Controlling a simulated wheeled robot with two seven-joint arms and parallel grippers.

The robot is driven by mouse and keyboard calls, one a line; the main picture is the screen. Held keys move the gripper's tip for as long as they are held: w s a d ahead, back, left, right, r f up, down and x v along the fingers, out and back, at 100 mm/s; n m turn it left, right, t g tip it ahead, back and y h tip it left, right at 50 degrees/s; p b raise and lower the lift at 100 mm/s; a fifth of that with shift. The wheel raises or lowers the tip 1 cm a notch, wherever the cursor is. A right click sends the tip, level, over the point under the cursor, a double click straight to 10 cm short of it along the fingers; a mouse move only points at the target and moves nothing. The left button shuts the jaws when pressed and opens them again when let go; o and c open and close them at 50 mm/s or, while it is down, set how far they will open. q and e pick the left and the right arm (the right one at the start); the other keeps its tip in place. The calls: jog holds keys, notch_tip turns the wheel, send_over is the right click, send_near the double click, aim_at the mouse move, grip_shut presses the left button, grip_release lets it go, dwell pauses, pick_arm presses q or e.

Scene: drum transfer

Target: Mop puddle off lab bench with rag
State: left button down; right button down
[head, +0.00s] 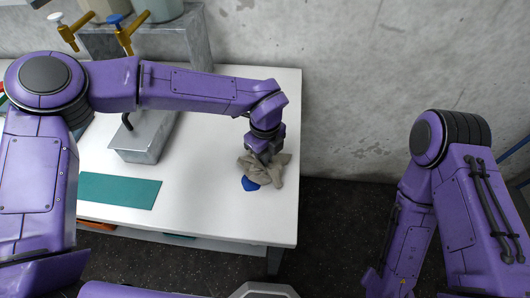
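A crumpled grey-beige rag (280,168) is on the white lab bench (215,205) near its right end. A small dark blue patch (249,184), which looks like the puddle, shows at the rag's lower left edge; the rag may hide more of it. My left gripper (264,157) points down into the rag, which bunches around its fingertips. The fingertips are mostly hidden in the cloth, and the gripper looks shut on it. My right arm hangs off the bench at the right, and its gripper is out of view.
A grey metal tray or basin (145,138) stands left of the rag, partly behind my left arm. A flat teal mat (118,190) lies at the front left. Brass taps (124,38) and a grey raised shelf (150,42) stand at the back left. A concrete wall is behind.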

pick_arm(q)
jog(key=c, duration=1.7)
grip_release()
jog(key=shift+r, duration=0.1)
jog(key=shift+c, duration=0.2)
jog(key=o, duration=1.5)
jog(key=shift+c, duration=0.2)
jog(key=shift+f+b, duration=0.65)
jog(key=shift+f, duration=0.25)
grip_shut()
